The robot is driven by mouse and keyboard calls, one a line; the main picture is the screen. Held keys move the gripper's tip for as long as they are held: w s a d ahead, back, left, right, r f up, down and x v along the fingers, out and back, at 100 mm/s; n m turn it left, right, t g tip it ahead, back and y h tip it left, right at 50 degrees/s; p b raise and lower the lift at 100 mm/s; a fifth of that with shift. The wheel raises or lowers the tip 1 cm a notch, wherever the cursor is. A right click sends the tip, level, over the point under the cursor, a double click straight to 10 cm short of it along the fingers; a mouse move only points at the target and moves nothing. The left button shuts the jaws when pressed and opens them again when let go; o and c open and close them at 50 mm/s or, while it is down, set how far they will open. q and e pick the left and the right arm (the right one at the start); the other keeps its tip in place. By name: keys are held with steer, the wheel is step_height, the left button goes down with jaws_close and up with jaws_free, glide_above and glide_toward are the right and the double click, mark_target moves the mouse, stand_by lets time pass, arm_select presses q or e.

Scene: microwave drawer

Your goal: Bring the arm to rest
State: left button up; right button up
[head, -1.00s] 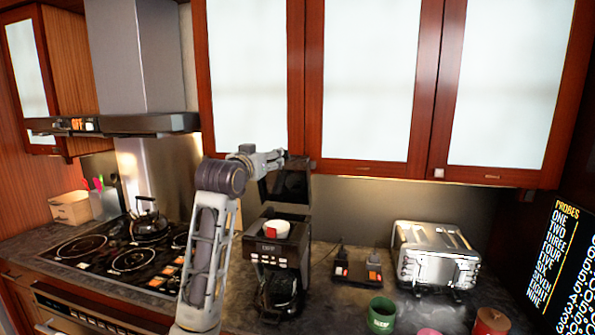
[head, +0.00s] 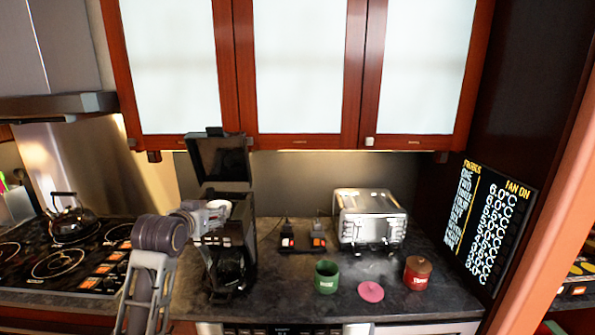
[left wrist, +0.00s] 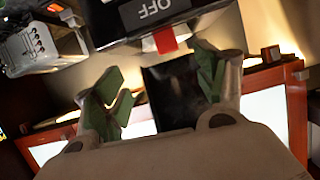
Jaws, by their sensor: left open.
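My left arm comes up from the lower left of the head view, and its gripper (head: 212,214) is in front of the upper part of the black coffee maker (head: 236,258). I cannot tell from the head view whether it touches the machine. The left wrist view shows the gripper (left wrist: 158,78) open, its green-padded fingers spread with nothing held between them. The coffee maker's lid (head: 221,157) stands raised. In the left wrist view, its OFF label (left wrist: 152,9) and red tab (left wrist: 165,40) lie just beyond the fingers. My right gripper is not in view.
A toaster (head: 369,222), a green mug (head: 327,277), a pink disc (head: 371,292) and a red canister (head: 417,273) stand or lie on the counter to the right. A kettle (head: 74,222) sits on the stove at left. Cabinets (head: 300,141) hang above.

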arm_select(q)
steer(key=s+d+f+g, duration=0.1)
steer(key=s+f, duration=0.2)
steer(key=f, duration=0.4)
steer(key=s+f+g, duration=0.2)
steer(key=s+f, duration=0.2)
steer(key=f, duration=0.2)
steer(key=s+d+f+m+g, duration=0.1)
steer(key=s+f+g, duration=0.3)
steer(key=s+f, duration=0.8)
steer(key=s+d+f+g, duration=0.1)
steer(key=s+f+g, duration=0.2)
steer(key=s+f, duration=0.95)
steer(key=s+f+g+b, duration=0.1)
steer(key=s+f, duration=0.2)
steer(key=f, duration=1.3)
steer(key=s+f+g+b, duration=0.1)
steer(key=s+f, duration=0.3)
steer(key=f, duration=1.2)
steer(key=s+a+f+b, duration=0.1)
steer(key=s+a+f, duration=0.1)
steer(key=s+f, duration=0.8)
steer(key=s+a+f+b, duration=0.1)
steer(key=s+a+f, duration=0.1)
steer(key=s+f, duration=0.9)
steer(key=shift+s+m+g, duration=0.3)
steer(key=shift+m+g, duration=0.1)
